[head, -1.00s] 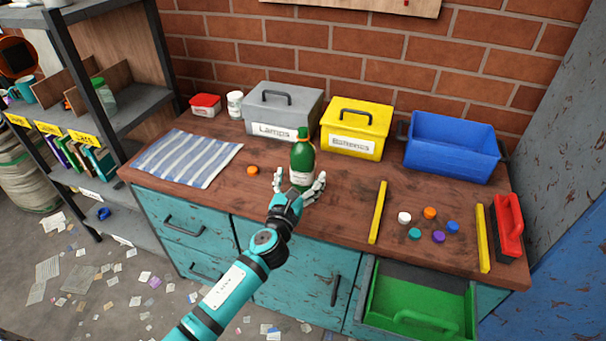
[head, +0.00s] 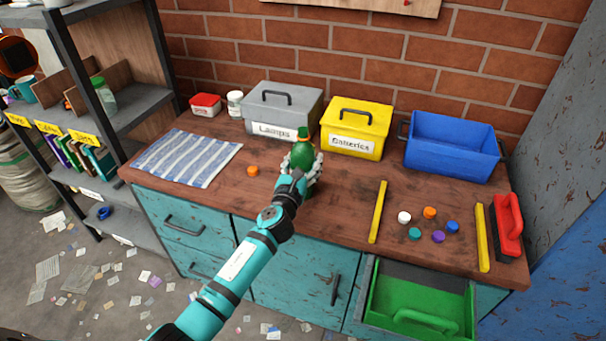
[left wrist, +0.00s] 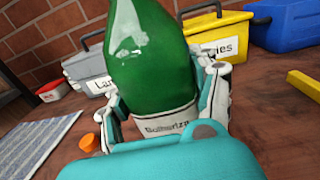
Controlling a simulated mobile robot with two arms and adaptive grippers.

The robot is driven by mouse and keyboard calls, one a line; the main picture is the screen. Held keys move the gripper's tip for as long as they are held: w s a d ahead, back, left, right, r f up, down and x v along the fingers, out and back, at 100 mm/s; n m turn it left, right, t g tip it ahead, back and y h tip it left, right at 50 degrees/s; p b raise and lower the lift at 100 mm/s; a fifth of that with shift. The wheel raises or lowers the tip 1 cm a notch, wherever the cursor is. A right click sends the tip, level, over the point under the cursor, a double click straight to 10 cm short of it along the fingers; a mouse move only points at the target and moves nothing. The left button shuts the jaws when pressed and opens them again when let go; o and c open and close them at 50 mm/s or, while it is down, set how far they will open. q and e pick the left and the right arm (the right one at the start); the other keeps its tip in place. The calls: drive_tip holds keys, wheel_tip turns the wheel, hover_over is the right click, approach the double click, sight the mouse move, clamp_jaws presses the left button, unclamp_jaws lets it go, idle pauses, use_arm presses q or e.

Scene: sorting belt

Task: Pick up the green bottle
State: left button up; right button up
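The green bottle (head: 302,154) has an orange band near its top and a white label. It looks upright over the worktop in front of the grey Lamps box. My left gripper (head: 301,168) is around its body, with the fingers closed in on both sides. In the left wrist view the bottle (left wrist: 150,55) fills the middle, and the gripper's fingers (left wrist: 160,95) lie against its sides near the label. The bottle's base is hidden behind my gripper, so I cannot tell whether it touches the wood. My right gripper is not in view.
The worktop (head: 345,205) holds a grey box (head: 283,101), a yellow Batteries box (head: 356,123), a blue bin (head: 451,143) and a striped cloth (head: 187,158). An orange cap (head: 253,170) lies left of the bottle. Several caps lie between two yellow bars. A green-lined drawer (head: 420,298) stands open.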

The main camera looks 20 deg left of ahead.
use_arm(q)
drive_tip(key=c, duration=0.7)
drive_tip(key=shift+r, duration=0.1)
